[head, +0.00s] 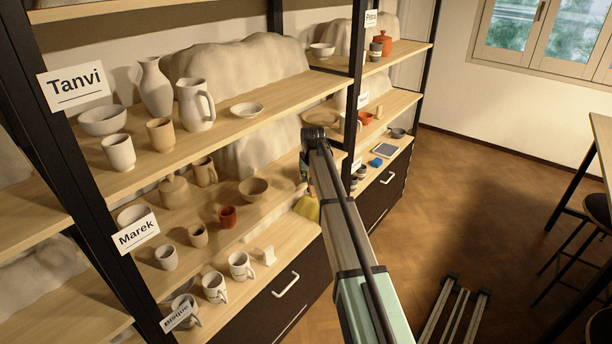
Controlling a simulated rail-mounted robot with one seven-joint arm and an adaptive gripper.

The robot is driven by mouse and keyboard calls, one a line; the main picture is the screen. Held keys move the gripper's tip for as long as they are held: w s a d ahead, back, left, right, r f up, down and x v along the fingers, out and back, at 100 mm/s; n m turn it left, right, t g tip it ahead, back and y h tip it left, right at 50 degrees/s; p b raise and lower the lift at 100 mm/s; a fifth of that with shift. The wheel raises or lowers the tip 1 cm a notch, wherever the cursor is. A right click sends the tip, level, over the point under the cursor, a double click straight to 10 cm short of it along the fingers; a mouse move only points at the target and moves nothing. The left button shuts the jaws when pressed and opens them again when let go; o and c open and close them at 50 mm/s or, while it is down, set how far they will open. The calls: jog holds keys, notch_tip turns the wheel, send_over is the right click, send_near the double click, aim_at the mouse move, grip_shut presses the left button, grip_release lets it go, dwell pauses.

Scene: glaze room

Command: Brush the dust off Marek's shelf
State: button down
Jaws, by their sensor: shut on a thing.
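Marek's shelf (270,213) is the pale wood board at the height of the "Marek" label (138,232). On it stand a lidded pot (173,191), a brown jug (205,171), a brown bowl (253,188), a small red cup (228,217) and other small cups. My gripper (305,184) is at the right end of this shelf, partly hidden by my arm. It is shut on a yellow thing (308,209), which hangs below it near the shelf's front edge. I cannot tell whether the yellow thing touches the board. Dust cannot be made out clearly.
Tanvi's shelf (222,135) above holds a vase, a jug and bowls. White mugs (240,266) stand on the Bisque level below. A black post (355,90) rises right of my gripper, with more shelving beyond. Open floor (460,200) lies to the right.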

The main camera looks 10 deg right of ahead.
aim_at(299, 177)
jog(key=shift+s+d+f, duration=0.15)
jog(key=shift+s+d, duration=0.85)
jog(key=shift+s, duration=0.15)
jog(key=shift+w+a+p, duration=0.15)
jog(key=shift+w+a, duration=1.1)
jog(key=shift+w, duration=0.15)
jog(key=shift+w+a+p, duration=0.15)
jog(key=shift+w+a, duration=1.05)
jog(key=shift+w, duration=0.35)
jog(key=shift+w+d, duration=0.1)
jog(key=shift+d, duration=0.2)
jog(key=shift+s+d, duration=2.5)
jog(key=shift+s, duration=0.3)
jog(key=shift+w+a+p, duration=0.15)
jog(key=shift+w+a, duration=1.15)
jog(key=shift+w, duration=0.15)
jog(key=shift+w+a+p, duration=0.15)
jog(key=shift+w+a, duration=1.1)
jog(key=shift+w, duration=0.15)
